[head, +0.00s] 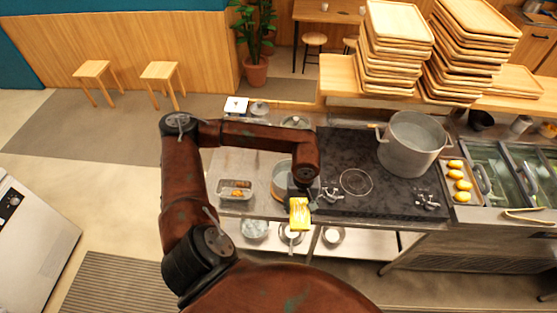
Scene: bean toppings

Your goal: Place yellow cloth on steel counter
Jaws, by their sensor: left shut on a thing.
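The yellow cloth (299,213) hangs from my left gripper (303,192), which is shut on it near the front edge of the counter. The fingers are mostly hidden under the wrist. The steel counter (224,164) lies to the left of the dark cooktop, partly hidden by my left arm. The cloth shows in front of the seam between the steel top and the cooktop. I cannot tell whether it touches the surface. My right gripper is not in view.
A steel tray (236,196) with orange food and a pan (281,181) stand on the counter. A large pot (411,141) stands on the black cooktop (345,150). Stacked wooden trays (396,50) sit on the shelf behind. Bowls (254,230) rest on the lower shelf.

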